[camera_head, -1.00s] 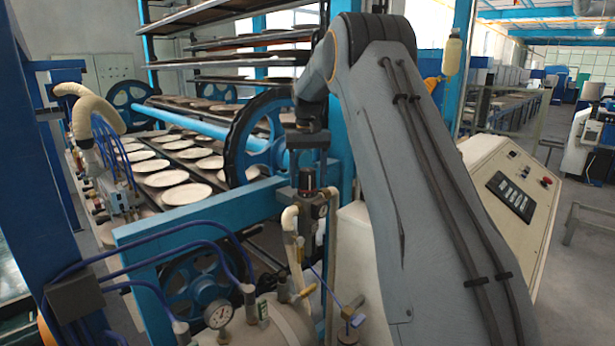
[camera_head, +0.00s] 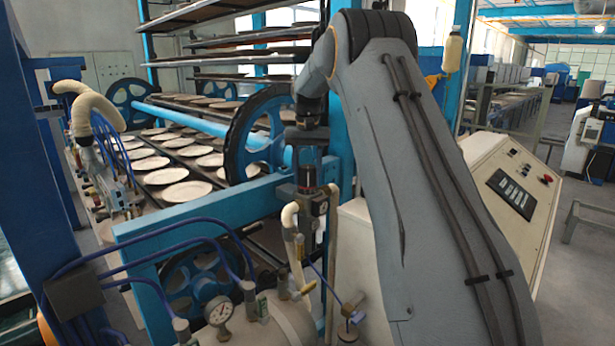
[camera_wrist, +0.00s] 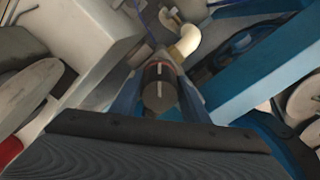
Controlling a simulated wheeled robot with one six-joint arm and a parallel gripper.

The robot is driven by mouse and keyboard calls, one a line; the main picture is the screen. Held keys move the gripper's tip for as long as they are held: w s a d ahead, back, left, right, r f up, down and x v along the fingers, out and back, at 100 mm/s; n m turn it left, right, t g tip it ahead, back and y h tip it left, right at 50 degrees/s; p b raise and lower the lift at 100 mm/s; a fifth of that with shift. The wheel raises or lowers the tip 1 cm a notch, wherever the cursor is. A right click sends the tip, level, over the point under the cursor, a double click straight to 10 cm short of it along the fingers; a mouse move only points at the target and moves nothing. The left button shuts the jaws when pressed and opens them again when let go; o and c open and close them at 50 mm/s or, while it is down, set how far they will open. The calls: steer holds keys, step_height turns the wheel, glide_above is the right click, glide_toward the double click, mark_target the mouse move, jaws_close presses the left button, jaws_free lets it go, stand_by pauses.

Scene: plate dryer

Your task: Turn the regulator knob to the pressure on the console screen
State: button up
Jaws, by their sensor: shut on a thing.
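The regulator knob (camera_wrist: 158,92) is a dark round cap with a pale line across its top. In the wrist view it sits between the fingers of my gripper (camera_wrist: 160,100), which is shut on it. In the head view my gripper (camera_head: 306,178) points down over the regulator (camera_head: 312,205), and the knob is mostly hidden by it. The console (camera_head: 520,190) stands at the right with a dark screen panel (camera_head: 511,195). Its reading is too small to make out.
A round pressure gauge (camera_head: 219,313) sits on the tank (camera_head: 265,328) at the lower left. A pale pipe (camera_head: 294,245) rises beside the regulator. Blue frame beams (camera_head: 190,215), blue hoses and racks of white plates (camera_head: 180,195) stand close behind.

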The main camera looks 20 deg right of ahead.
mark_target(307, 166)
steer(key=shift+m, duration=1.8)
steer(key=shift+r, duration=0.1)
steer(key=o, duration=1.1)
steer(key=shift+c, duration=0.2)
steer(key=shift+r+b, duration=1.6)
steer(key=shift+r, duration=2.25)
